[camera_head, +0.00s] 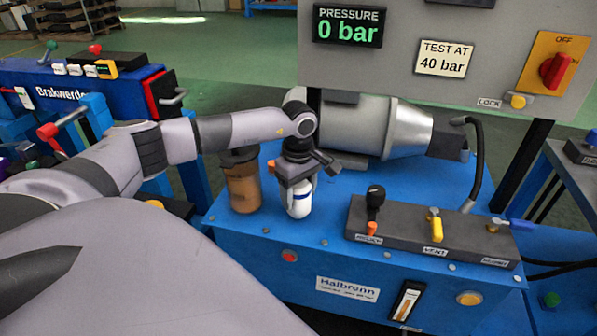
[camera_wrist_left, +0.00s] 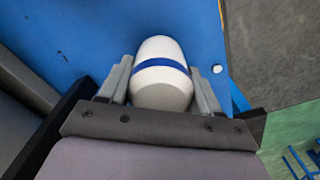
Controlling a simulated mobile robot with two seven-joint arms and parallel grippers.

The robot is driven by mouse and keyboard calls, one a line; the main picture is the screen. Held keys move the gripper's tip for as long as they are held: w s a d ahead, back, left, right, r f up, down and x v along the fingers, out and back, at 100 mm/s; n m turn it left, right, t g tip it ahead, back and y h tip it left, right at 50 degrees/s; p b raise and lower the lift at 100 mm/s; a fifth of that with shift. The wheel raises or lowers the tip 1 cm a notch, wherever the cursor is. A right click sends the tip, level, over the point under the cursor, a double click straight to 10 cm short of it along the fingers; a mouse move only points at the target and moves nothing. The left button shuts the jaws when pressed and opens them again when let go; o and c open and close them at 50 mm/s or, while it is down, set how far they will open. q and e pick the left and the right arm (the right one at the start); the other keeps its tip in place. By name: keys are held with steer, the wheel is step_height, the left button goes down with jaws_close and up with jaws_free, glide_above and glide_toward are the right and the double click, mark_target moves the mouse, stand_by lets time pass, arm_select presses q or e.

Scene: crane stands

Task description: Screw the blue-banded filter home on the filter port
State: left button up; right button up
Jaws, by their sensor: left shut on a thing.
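The blue-banded filter (camera_head: 299,205) is a white canister with a blue band. It stands upright over the blue bench top (camera_head: 328,203) in the head view. My left gripper (camera_head: 298,184) comes from above and is shut on it. In the left wrist view the filter (camera_wrist_left: 160,90) sits between the two fingers of the left gripper (camera_wrist_left: 163,85), with the band across its middle. The filter port is not clearly visible; the gripper and wrist cover the filter's top. My right gripper is not in view.
A brown canister (camera_head: 242,188) stands close left of the filter. A silver motor (camera_head: 370,128) lies behind. A dark valve block (camera_head: 432,232) with several levers is to the right. A grey panel (camera_head: 455,50) reads 0 bar above.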

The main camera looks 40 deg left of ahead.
arm_select(q)
steer(key=shift+m+b, duration=0.4)
steer(key=shift+m, duration=2.2)
steer(key=shift+b, duration=0.3)
steer(key=shift+m+b, duration=0.3)
steer(key=shift+m, duration=0.7)
steer(key=m, duration=0.3)
steer(key=shift+m+b, duration=0.5)
steer(key=shift+m, duration=0.5)
steer(key=m, duration=0.3)
